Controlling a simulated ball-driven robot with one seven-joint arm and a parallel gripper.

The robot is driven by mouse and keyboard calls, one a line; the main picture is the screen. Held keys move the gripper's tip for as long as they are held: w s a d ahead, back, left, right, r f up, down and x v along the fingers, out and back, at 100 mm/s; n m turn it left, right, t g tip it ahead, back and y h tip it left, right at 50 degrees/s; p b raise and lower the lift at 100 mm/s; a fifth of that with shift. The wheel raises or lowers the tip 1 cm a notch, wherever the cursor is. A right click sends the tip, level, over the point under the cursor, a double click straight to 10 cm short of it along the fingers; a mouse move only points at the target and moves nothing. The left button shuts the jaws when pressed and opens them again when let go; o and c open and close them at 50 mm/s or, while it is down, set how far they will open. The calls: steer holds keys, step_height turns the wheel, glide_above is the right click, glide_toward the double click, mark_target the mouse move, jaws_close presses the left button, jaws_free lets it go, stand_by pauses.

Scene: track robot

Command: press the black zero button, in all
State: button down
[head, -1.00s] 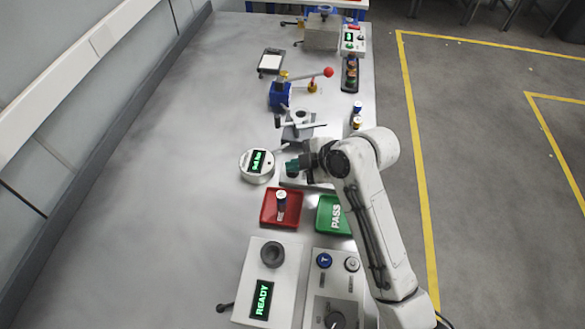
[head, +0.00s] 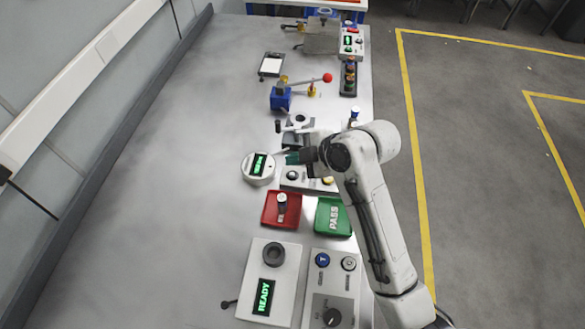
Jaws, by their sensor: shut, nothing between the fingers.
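A grey panel (head: 308,181) on the bench carries a black button (head: 292,175) on its left and a yellow button (head: 328,181) on its right. A round white gauge with a green-lit display (head: 258,166) stands just left of the panel; its text is too small to read surely. My gripper (head: 291,158) is shut and empty, with dark green fingertips. It appears in the picture just above the black button, apart from it, and the button is uncovered. Its exact height over the bench cannot be told.
A red tray (head: 270,221) holding a small cylinder (head: 281,202) and a green PASS tray (head: 324,229) lie nearer. A READY box (head: 252,300) and a knob panel (head: 345,284) are at the front. A blue lever press (head: 281,98) stands farther back. The bench's left side is clear.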

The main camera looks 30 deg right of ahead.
step_height(320, 180, up, 2)
steer(key=shift+r+p, duration=0.2)
steer(key=shift+p, duration=0.55)
steer(key=shift+f, duration=0.1)
